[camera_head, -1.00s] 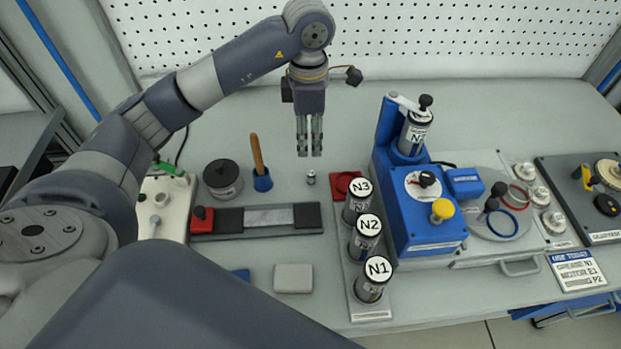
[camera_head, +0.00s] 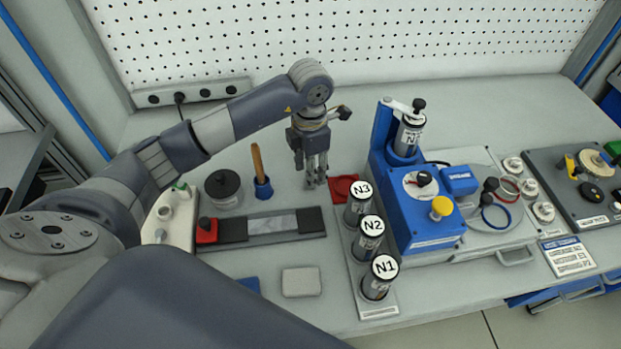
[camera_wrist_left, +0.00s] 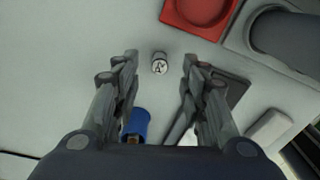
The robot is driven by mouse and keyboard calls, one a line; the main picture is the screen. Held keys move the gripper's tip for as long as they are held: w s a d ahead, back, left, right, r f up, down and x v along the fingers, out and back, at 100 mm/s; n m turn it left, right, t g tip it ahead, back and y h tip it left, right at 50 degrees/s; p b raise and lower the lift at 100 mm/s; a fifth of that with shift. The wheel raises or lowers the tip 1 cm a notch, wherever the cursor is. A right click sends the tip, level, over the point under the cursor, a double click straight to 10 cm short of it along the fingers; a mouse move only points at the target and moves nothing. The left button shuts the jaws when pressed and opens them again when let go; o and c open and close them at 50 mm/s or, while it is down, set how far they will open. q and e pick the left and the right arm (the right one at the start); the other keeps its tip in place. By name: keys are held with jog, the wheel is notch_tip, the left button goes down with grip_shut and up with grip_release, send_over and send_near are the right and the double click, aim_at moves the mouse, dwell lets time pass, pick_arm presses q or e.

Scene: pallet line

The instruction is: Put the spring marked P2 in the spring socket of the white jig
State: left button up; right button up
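A small silver cylinder (camera_wrist_left: 159,63), apparently the spring, stands on the bench in the left wrist view; its dark top mark is too small to read surely. My left gripper (camera_wrist_left: 155,78) is open and pointed down, with the cylinder between and beyond its spread fingers. In the head view the left gripper (camera_head: 316,184) is low over the bench and its fingers hide the cylinder. The white jig (camera_head: 178,222), with a green part on top, stands at the left, partly behind my arm. Its spring socket cannot be made out. My right gripper is not in view.
A red tray (camera_head: 342,188) and a rack of cylinders marked N1, N2 and N3 (camera_head: 371,232) stand just right of the gripper. A blue cup with a wooden handle (camera_head: 263,188), a dark round pot (camera_head: 223,187) and a dark strip fixture (camera_head: 262,229) lie toward the jig.

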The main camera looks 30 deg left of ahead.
pick_arm(q)
notch_tip(320, 180, down, 3)
jog(key=shift+r, duration=0.2)
jog(key=c, duration=0.9)
grip_shut()
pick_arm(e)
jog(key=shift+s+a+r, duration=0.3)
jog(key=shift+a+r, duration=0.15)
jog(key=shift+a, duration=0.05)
pick_arm(q)
jog(key=shift+w+r, duration=0.1)
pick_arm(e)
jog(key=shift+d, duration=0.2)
